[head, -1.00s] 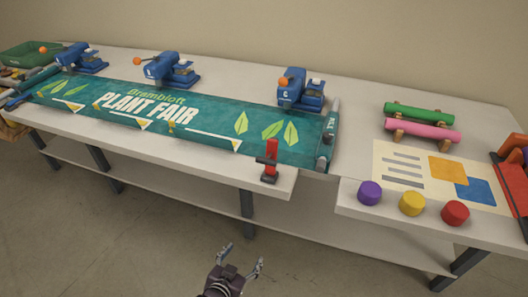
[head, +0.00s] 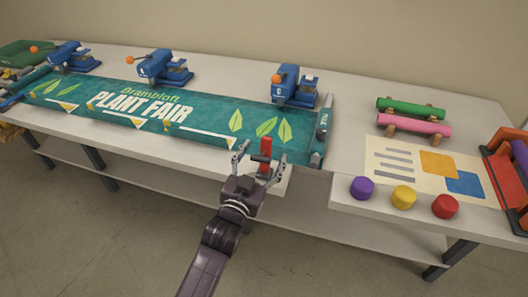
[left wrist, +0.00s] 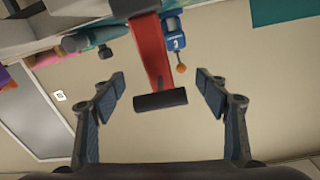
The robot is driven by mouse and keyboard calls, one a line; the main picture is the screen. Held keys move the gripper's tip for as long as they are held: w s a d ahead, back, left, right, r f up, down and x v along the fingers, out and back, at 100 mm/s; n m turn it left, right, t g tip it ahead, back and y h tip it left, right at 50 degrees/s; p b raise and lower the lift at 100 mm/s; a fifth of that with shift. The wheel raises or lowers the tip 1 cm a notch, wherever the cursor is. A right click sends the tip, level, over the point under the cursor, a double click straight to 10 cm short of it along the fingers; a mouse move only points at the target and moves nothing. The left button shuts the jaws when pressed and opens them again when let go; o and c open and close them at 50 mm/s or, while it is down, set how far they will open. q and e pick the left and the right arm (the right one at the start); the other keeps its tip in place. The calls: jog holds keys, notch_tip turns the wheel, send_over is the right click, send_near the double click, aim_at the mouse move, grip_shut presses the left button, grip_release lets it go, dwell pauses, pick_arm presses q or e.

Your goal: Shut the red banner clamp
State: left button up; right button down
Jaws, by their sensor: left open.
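The red banner clamp (head: 265,147) stands at the front edge of the table, by the right end of the green banner (head: 205,122). Its red lever points up, with a dark crossbar. My left gripper (head: 260,157) is open in front of the clamp, one finger to each side of it. In the left wrist view the red lever (left wrist: 150,50) and its black crossbar handle (left wrist: 160,101) appear between the open fingers (left wrist: 160,80), with gaps on both sides. The clamp's base is partly hidden by my gripper in the head view. My right gripper is out of view.
Several blue clamps with orange knobs (head: 295,87) line the banner's back edge. Purple, yellow and red pucks (head: 403,197) sit on the right table section, near a printed sheet (head: 395,165). Green and pink rolls (head: 412,124) lie behind.

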pick_arm(q)
jog(key=shift+w+d, duration=0.1)
jog(key=shift+w, duration=0.2)
grip_shut()
dwell(0.5)
